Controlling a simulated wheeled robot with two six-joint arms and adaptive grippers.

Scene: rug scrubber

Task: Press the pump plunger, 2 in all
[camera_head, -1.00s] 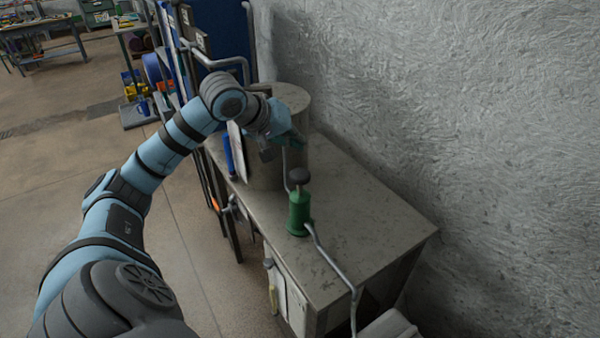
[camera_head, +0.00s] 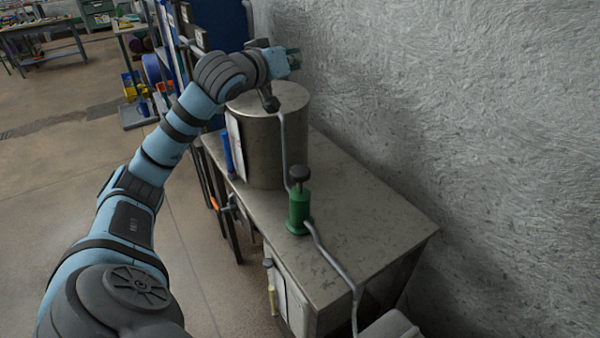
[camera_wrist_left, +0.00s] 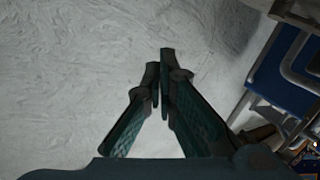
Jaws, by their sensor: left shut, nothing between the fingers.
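The pump (camera_head: 299,212) is a small green cylinder standing upright on the grey bench. Its plunger has a dark round knob (camera_head: 299,174), which sits above the green body with a short gap. My left gripper (camera_head: 293,58) is shut and empty. It is up behind the pump, over the far side of the metal drum, well apart from the knob. In the left wrist view its two fingertips (camera_wrist_left: 160,72) meet, with the wall behind them; the pump does not show there. My right gripper is not in view.
A metal drum (camera_head: 262,150) stands on the bench (camera_head: 365,225) behind the pump. A grey hose (camera_head: 335,265) runs from the pump over the bench's front edge. The rough grey wall (camera_head: 480,130) bounds the right. Bench top right of the pump is clear.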

